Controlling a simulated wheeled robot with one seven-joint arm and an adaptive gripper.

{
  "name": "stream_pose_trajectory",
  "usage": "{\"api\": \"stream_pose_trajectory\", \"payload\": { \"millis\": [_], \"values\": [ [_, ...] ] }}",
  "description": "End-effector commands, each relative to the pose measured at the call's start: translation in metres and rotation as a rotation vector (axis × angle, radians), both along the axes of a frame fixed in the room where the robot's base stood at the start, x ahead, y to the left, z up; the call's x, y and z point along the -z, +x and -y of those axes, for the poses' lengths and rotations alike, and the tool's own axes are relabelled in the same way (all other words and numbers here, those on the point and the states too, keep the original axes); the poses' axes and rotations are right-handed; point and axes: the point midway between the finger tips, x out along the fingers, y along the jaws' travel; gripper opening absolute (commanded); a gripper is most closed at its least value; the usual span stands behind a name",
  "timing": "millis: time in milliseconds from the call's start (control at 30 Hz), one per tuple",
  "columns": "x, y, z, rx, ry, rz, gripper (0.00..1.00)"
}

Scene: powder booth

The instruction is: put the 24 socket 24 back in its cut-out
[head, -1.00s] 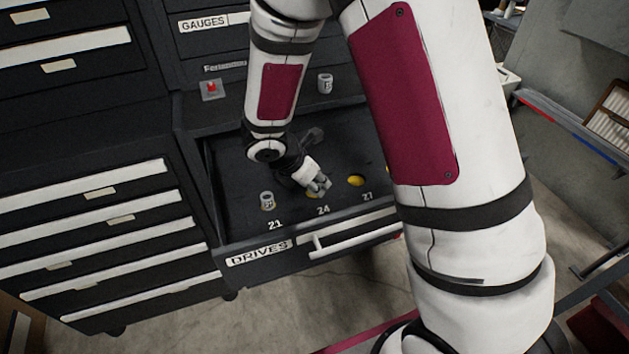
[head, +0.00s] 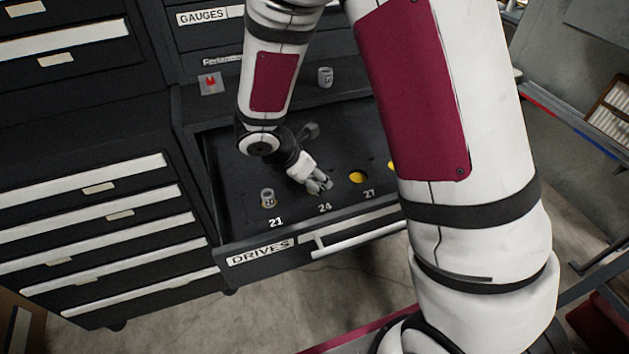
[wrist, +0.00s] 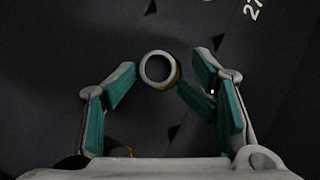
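The 24 socket (wrist: 158,70) is a grey metal ring seen end-on in the wrist view, between the tips of my gripper (wrist: 157,75). The teal pads lie close on both sides of it, and my gripper looks shut on it. A brownish-yellow crescent shows at the socket's right edge. In the head view my gripper (head: 320,183) is low over the drawer (head: 243,215), just behind the label 24, and hides the 24 cut-out and most of the socket. I cannot tell how deep the socket sits.
Another socket (head: 267,198) stands at label 21. The cut-out at 27 (head: 357,178) is empty and yellow. A further socket (head: 325,77) and a red-marked block (head: 211,83) are on the ledge behind. The drawer has a pale handle (head: 360,240) along its front.

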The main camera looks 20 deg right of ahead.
Motion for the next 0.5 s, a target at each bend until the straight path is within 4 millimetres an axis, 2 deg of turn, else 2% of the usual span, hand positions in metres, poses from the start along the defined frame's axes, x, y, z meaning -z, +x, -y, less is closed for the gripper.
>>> {"api": "stream_pose_trajectory", "payload": {
  "millis": [100, 300, 500],
  "values": [
    [-0.023, -0.004, -0.012, 0.0, 0.002, 0.006, 0.5],
    [-0.057, -0.013, -0.029, -0.001, 0.0, 0.003, 0.5],
    [-0.078, -0.019, -0.04, 0.0, 0.0, 0.002, 0.5]
  ]
}}
